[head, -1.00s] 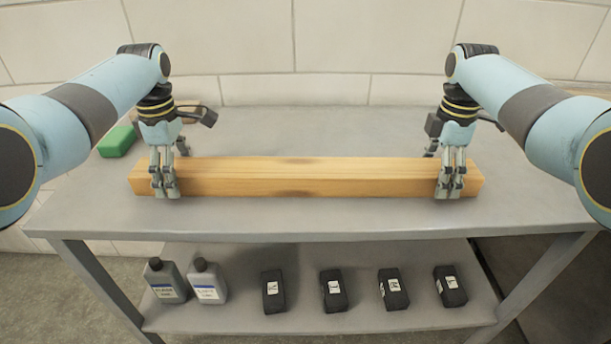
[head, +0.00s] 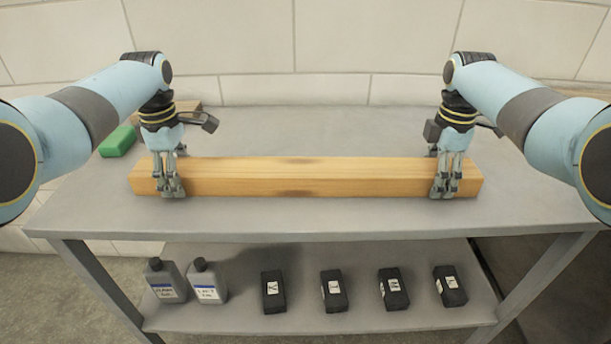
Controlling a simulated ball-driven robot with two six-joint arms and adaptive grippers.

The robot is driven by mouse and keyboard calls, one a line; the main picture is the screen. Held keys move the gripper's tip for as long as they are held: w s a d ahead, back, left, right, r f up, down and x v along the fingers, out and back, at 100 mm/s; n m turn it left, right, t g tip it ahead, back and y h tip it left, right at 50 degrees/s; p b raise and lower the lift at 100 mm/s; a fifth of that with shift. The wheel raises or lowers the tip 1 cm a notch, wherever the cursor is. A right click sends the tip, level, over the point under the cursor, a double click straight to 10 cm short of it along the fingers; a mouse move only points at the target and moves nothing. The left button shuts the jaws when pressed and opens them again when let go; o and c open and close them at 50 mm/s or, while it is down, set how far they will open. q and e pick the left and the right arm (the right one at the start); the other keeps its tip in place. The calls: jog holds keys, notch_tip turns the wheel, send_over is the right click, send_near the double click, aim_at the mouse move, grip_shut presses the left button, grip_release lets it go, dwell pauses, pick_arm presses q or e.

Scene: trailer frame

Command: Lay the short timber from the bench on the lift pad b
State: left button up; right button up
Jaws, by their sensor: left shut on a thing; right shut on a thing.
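The short timber (head: 305,177) is a pale wooden beam lying lengthwise across the grey bench (head: 300,219) in the head view. My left gripper (head: 172,188) comes down over its left end and is shut on it. My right gripper (head: 446,188) is shut on it near its right end. The near fingers show in front of the timber's front face; the far fingers are mostly hidden behind it. The timber appears to rest on the bench top. I see no lift pad b in this view.
A green block (head: 117,141) lies at the back left of the bench. The lower shelf (head: 230,318) holds two grey bottles (head: 163,281) (head: 208,282) and several black labelled blocks (head: 334,291). A tiled wall (head: 330,40) stands behind. The bench top in front of the timber is clear.

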pick_arm(q)
jog(key=shift+c, duration=1.4)
pick_arm(e)
jog(key=c, duration=0.3)
pick_arm(q)
jog(key=shift+w+r, duration=0.1)
jog(key=shift+r, duration=0.05)
pick_arm(e)
jog(key=shift+r, duration=0.15)
